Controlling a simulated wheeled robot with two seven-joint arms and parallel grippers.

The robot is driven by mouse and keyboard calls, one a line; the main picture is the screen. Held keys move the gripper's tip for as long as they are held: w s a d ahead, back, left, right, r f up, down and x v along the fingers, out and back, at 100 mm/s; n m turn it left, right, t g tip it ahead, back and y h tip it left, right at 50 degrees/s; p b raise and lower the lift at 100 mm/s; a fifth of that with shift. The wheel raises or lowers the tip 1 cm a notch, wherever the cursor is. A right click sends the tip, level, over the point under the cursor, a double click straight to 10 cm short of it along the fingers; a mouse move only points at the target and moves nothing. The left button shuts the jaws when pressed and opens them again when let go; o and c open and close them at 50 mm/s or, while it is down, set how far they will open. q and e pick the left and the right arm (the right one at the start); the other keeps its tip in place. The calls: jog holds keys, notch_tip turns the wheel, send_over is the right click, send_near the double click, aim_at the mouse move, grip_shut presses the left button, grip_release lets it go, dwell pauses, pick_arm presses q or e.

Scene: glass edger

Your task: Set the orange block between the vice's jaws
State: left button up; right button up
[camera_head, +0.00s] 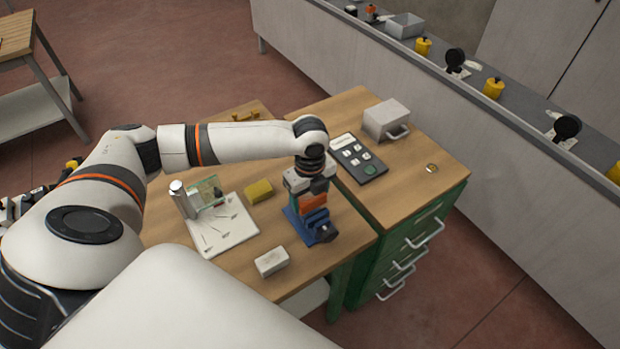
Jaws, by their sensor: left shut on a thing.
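The blue vice (322,234) stands near the front right part of the wooden bench top. My left gripper (311,195) points down over the vice and is shut on the orange block (314,203). The block shows as a small orange patch below the gripper, at the vice's upper part. The gripper hides much of the block and part of the vice, so I cannot tell whether the block is between the jaws or just above them.
A white plate with a fixture (222,235), a yellow block (258,191) and a white block (271,262) lie left of the vice. A dark control panel (359,158), a grey box (386,119) and a small brass piece (431,168) lie beyond it.

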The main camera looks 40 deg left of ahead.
pick_arm(q)
jog(key=shift+f+b, duration=0.5)
jog(key=shift+f, duration=1.45)
dwell(0.4)
jog(key=o, duration=1)
jog(key=shift+o, duration=0.2)
jog(key=shift+r, duration=0.1)
notch_tip(320, 180, up, 12)
jog(key=shift+f+b, duration=0.1)
jog(key=shift+b, duration=0.95)
